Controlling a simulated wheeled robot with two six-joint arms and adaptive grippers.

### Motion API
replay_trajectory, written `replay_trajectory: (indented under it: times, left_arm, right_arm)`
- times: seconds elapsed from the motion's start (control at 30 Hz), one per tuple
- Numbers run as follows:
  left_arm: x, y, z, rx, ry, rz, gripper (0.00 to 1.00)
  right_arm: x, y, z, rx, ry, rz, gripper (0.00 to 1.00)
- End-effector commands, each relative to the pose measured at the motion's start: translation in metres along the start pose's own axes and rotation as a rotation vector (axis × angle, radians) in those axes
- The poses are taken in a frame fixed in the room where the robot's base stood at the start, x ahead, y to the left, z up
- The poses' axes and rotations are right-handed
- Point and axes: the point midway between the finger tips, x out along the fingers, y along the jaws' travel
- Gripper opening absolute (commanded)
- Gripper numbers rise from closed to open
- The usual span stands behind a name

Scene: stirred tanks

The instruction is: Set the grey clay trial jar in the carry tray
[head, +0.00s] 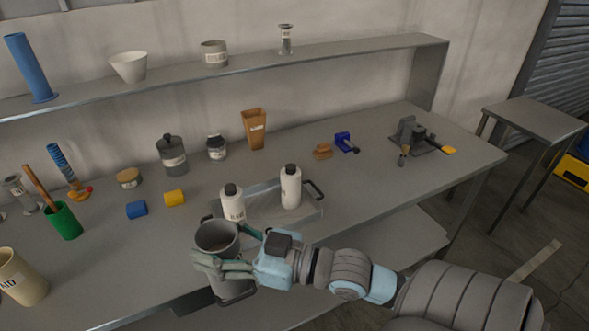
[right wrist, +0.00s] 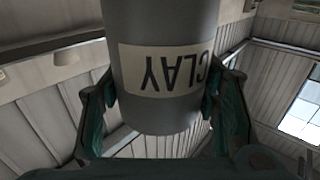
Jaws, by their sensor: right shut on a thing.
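The grey clay jar (head: 217,236) is a cylinder with an open top in the head view. In the right wrist view the jar (right wrist: 160,105) shows a pale label reading CLAY, upside down in the picture. My right gripper (head: 224,264) is shut on the jar, its green fingers on both sides of it. The jar is at the table's front edge, in front of the carry tray; its height above the table is unclear. The carry tray (head: 265,210) is a shallow grey tray with a dark handle at its right end. My left gripper is not in view.
Two white bottles, one left (head: 232,203) and one right (head: 290,187), stand at the tray. A green cup (head: 65,222), a blue block (head: 137,209) and a yellow block (head: 175,198) are to the left. A shelf (head: 230,66) runs behind.

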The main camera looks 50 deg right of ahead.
Motion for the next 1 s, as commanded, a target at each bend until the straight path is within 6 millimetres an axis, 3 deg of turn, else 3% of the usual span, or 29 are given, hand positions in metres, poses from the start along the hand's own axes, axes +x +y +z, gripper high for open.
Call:
replay_trajectory:
  times: [0.17, 0.33, 0.47, 0.6, 0.7, 0.87, 1.0]
  left_arm:
    - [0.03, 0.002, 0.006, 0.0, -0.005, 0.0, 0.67]
    - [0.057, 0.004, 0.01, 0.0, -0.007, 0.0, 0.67]
    - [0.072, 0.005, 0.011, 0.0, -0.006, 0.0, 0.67]
    - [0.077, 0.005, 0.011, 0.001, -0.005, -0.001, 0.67]
    - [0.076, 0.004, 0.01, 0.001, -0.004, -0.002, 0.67]
    - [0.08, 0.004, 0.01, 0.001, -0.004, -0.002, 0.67]
    - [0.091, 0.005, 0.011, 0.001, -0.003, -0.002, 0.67]
  right_arm:
    - [0.042, 0.047, -0.041, -0.025, 0.013, 0.073, 0.11]
    - [0.068, 0.13, -0.092, -0.028, 0.019, 0.307, 0.11]
    - [0.071, 0.206, -0.111, 0.001, 0.012, 0.539, 0.11]
    - [0.058, 0.267, -0.098, 0.014, -0.002, 0.75, 0.11]
    - [0.047, 0.29, -0.085, 0.006, -0.004, 0.839, 0.11]
    - [0.039, 0.301, -0.059, -0.001, -0.004, 0.891, 0.11]
    - [0.039, 0.3, -0.01, -0.001, -0.008, 0.891, 0.11]
